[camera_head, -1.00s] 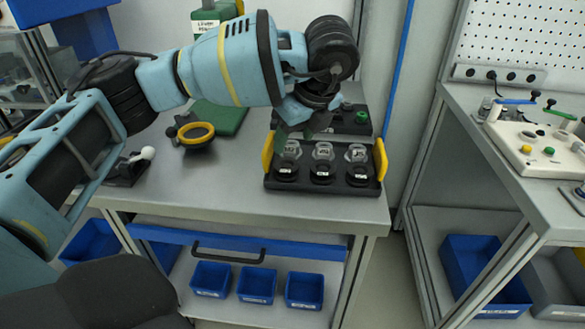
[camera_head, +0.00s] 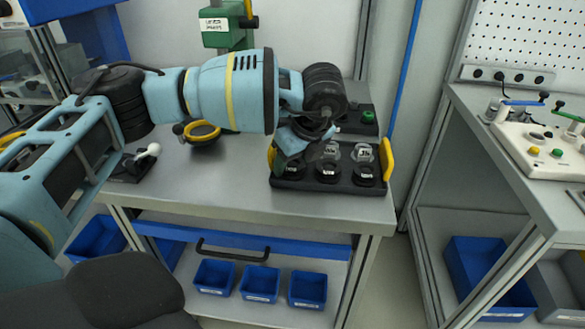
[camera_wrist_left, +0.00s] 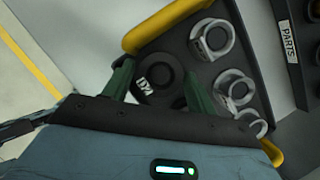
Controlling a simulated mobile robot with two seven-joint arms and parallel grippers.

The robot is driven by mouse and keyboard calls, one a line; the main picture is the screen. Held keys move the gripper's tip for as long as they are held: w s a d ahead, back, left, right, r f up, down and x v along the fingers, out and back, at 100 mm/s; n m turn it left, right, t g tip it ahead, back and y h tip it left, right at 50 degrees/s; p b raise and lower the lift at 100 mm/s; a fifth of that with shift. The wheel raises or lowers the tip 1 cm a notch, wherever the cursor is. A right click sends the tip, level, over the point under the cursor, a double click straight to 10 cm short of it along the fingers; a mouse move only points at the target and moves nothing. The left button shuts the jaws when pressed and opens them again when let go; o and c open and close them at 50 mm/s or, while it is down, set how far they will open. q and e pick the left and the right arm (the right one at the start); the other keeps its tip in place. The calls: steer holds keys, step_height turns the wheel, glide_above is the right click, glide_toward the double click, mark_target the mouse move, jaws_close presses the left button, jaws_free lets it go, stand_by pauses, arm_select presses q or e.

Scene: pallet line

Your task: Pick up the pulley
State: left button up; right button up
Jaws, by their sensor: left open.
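A black tray (camera_head: 320,186) with yellow handles stands on the front right of the bench. Its front row holds black round pulleys, such as the middle one (camera_head: 327,173); its back row holds clear or metallic ring parts. My left gripper (camera_head: 292,163) is low over the tray's left end and hides the pulley there in the head view. In the left wrist view that pulley (camera_wrist_left: 158,74), with a white label, lies between the two green fingers (camera_wrist_left: 158,90) of the open gripper. Whether the fingers touch it I cannot tell. My right gripper is not in view.
Metallic ring parts (camera_wrist_left: 235,88) sit close beside the pulley, and a yellow handle (camera_wrist_left: 170,22) is near the left finger. A second black tray (camera_head: 358,120) stands behind. A green press (camera_head: 228,32) is at the back. The bench front (camera_head: 200,198) is clear.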

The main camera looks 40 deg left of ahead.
mark_target(294, 166)
arm_select(q)
steer(key=shift+c, duration=0.4)
steer(key=c, duration=0.7)
steer(key=shift+c, duration=0.2)
step_height(294, 166, up, 10)
steer(key=shift+p, duration=0.3)
